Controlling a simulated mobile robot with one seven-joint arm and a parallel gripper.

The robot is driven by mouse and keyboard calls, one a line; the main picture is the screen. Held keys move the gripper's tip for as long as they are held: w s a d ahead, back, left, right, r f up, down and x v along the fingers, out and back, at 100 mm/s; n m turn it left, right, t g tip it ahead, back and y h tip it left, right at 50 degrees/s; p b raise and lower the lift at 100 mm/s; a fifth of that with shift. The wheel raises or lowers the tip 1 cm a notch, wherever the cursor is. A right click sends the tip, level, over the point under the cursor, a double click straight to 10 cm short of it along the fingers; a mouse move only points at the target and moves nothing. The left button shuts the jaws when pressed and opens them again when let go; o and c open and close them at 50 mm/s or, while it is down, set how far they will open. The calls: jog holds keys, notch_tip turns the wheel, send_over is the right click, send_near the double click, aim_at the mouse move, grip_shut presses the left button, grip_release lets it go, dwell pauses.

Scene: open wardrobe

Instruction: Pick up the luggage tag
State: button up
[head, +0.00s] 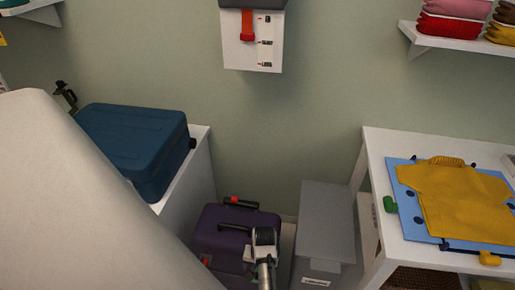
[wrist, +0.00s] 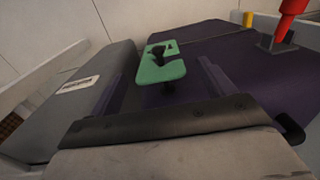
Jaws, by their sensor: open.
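A green luggage tag (wrist: 152,72) with a dark slot and a dark loop shows in the wrist view. It appears against the purple suitcase (wrist: 235,65), near the suitcase's edge beside a grey box. My gripper (wrist: 161,78) is open, with one finger on each side of the tag in the picture. I cannot tell whether the fingers touch it. In the head view my gripper (head: 264,240) is over the right part of the purple suitcase (head: 222,240), and I cannot make out the green tag there.
The grey box (head: 326,225) stands close on the right of the suitcase. A blue case (head: 140,140) lies on a white cabinet at left. A white table (head: 375,150) with a yellow shirt (head: 460,200) is at right. A red-strapped wall unit (head: 252,50) hangs above.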

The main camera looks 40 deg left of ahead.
jog(key=shift+f, duration=1.1)
jog(key=c, duration=1.3)
jog(key=shift+r, duration=0.1)
